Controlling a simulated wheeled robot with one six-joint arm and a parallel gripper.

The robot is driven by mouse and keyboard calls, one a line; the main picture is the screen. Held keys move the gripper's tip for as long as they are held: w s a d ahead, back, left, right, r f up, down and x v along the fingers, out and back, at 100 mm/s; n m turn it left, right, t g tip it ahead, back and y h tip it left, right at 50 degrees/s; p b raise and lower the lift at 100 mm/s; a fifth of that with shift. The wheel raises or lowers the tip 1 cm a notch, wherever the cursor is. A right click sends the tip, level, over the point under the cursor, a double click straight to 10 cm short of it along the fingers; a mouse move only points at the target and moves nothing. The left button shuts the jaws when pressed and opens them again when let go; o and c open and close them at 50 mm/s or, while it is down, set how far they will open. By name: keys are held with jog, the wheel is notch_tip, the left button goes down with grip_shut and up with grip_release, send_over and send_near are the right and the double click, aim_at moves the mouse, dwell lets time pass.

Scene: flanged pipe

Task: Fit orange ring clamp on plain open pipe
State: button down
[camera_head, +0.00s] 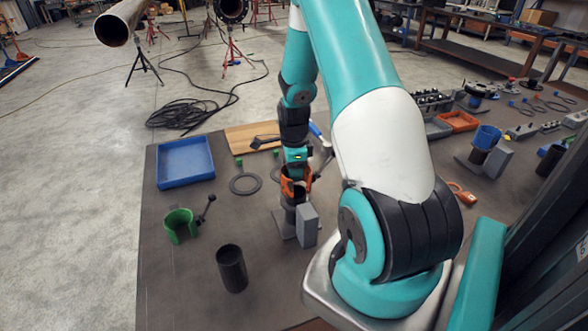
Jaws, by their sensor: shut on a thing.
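The orange ring clamp (289,187) is at the top of a dark upright post on a grey stand (306,226) on the table. My gripper (296,172) reaches down from above and is shut on the orange clamp. I cannot tell whether the clamp still sits around the post or is just above it. The plain open pipe (120,22) is at the upper left, on a black tripod, with its open end facing me. A second pipe with a flange (231,8) stands right of it on a red stand, partly cut off by the frame.
A green ring clamp (180,226) and a black cylinder (232,268) are on the near left of the table (180,290). A blue tray (185,162) and a flat black ring (245,183) lie behind. A blue clamp (488,136) is at right. Black cable (190,112) lies on the floor.

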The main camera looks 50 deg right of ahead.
jog(key=shift+f+b, duration=0.4)
jog(key=shift+f, duration=0.3)
jog(key=c, duration=0.6)
grip_release()
jog(key=shift+o, duration=0.2)
notch_tip(320, 180, up, 26)
jog(key=p, duration=0.5)
jog(key=shift+r, duration=0.2)
